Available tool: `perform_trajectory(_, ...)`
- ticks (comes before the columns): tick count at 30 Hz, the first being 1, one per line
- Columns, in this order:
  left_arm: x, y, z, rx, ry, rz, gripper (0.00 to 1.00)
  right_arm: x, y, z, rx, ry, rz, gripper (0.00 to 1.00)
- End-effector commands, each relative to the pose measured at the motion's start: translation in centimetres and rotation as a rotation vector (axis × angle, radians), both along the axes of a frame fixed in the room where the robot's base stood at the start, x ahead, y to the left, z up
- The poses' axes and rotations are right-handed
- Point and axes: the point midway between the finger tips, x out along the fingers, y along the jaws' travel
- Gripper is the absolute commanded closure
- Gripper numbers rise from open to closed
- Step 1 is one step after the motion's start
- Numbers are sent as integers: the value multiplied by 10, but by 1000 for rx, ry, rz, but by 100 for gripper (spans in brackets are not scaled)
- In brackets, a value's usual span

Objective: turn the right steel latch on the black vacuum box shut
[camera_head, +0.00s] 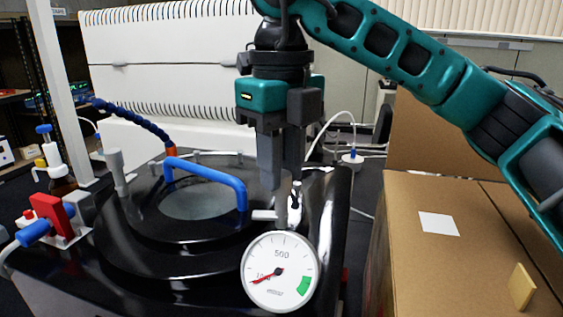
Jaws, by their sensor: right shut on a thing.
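The black vacuum box (125,262) fills the lower left of the head view, with a round lid that has a blue handle (205,172). The right steel latch (295,208) is at the lid's right side, behind the top of the gauge. My right gripper (283,190) reaches down from above with its fingers pointing down, shut on the latch. The fingers partly hide the latch, so its exact angle is hard to tell. Another grey latch (116,172) stands upright at the lid's left side. My left gripper is not in view.
A round white gauge (280,271) stands in front of the latch. Cardboard boxes (415,270) are at the right, close below my right arm. A red valve (52,218) and a blue hose (130,117) are at the left. A white ribbed panel (160,60) stands behind.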

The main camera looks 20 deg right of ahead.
Motion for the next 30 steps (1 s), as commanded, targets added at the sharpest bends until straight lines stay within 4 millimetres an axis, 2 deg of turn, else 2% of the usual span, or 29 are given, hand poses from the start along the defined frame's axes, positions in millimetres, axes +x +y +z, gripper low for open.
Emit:
perform_trajectory(6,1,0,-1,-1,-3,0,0,0,0,0,-1,1,-188,100)
perform_trajectory(15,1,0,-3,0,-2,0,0,0,0,0,0,1,-376,100)
perform_trajectory(30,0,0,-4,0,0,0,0,0,0,0,0,1,-469,100)
